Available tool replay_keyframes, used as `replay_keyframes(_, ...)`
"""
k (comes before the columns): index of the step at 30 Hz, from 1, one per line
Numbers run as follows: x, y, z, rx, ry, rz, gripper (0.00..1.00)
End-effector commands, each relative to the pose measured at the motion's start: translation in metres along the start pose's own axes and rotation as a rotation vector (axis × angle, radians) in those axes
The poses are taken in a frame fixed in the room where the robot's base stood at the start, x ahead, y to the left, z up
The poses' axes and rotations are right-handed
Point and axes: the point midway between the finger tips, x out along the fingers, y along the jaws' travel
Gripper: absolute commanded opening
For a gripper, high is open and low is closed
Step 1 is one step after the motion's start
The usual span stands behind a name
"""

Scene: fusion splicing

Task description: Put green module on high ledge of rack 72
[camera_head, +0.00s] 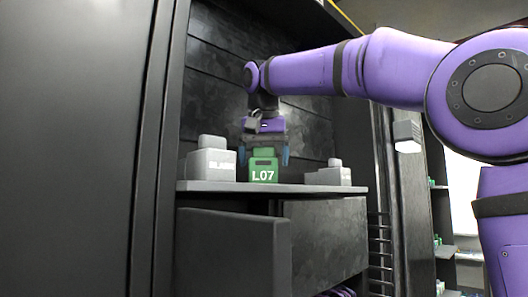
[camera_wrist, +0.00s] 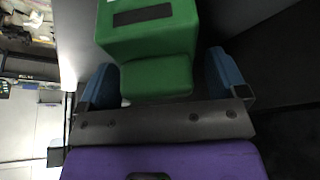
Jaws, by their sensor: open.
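The green module (camera_head: 264,170), marked L07, stands upright on the high ledge (camera_head: 225,186) of the rack, between two grey modules. It also shows in the wrist view (camera_wrist: 150,45), with its narrower top block between my fingers. My gripper (camera_head: 264,155) points down over the module, its blue fingers apart on either side of the top block. In the wrist view, gaps show between the fingers (camera_wrist: 162,85) and the green block. No rack number is readable.
A grey module (camera_head: 211,163) stands left of the green one, and another (camera_head: 334,175) stands to the right on the same ledge. A dark panel (camera_head: 235,250) is below the ledge. The rack's back wall is close behind my gripper.

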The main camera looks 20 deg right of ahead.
Motion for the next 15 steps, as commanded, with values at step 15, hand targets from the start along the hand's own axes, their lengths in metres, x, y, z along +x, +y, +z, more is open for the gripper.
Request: replay_keyframes(15,-0.075,0.000,-0.001,0.000,0.003,-0.002,0.91)
